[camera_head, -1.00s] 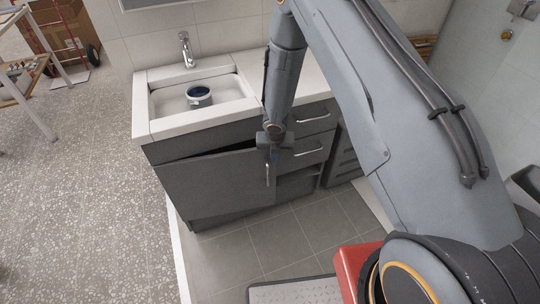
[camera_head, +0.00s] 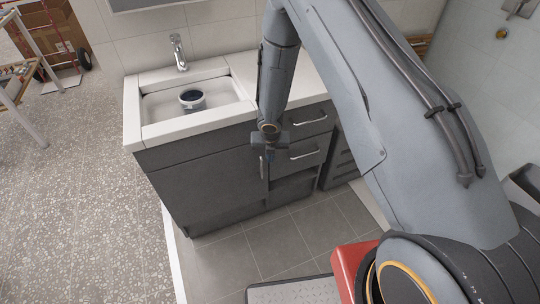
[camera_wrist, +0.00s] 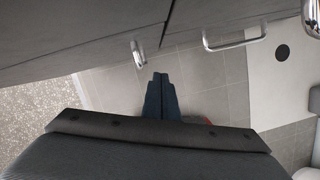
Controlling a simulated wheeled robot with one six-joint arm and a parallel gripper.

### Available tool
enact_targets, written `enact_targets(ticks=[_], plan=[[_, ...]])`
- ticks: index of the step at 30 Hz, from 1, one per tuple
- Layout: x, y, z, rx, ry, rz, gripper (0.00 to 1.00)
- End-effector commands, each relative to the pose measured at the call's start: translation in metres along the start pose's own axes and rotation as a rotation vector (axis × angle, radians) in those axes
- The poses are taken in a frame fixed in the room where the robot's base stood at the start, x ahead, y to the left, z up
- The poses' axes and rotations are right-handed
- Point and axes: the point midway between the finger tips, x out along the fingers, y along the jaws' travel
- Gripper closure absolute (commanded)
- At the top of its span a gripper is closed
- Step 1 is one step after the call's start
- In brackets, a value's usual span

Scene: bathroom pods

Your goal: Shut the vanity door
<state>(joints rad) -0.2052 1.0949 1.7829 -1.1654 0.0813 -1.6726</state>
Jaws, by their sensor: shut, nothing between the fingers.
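The vanity door (camera_head: 210,185) is the dark grey panel under the sink. In the head view it lies flush, or nearly so, with the cabinet front, with no clear gap along its top edge. Its upright silver handle (camera_head: 262,167) is near its right edge and also shows in the wrist view (camera_wrist: 138,53). My gripper (camera_head: 270,154) is shut and empty, pointing down in front of the door's right edge beside the handle. The fingers show in the wrist view (camera_wrist: 159,82). I cannot tell whether they touch the door.
The white sink (camera_head: 195,105) holds a small dark-and-white pot (camera_head: 192,99). Drawers with bar handles (camera_head: 304,154) are right of the door, above an open shelf. The tiled floor (camera_head: 275,245) in front is clear. A red block (camera_head: 350,262) is near my base.

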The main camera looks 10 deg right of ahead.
Motion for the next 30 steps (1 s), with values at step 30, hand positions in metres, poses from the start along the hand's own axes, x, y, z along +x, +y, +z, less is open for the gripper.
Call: enact_targets(ticks=[30], plan=[[-0.061, -0.015, -0.018, 0.001, 0.001, 0.001, 1.00]])
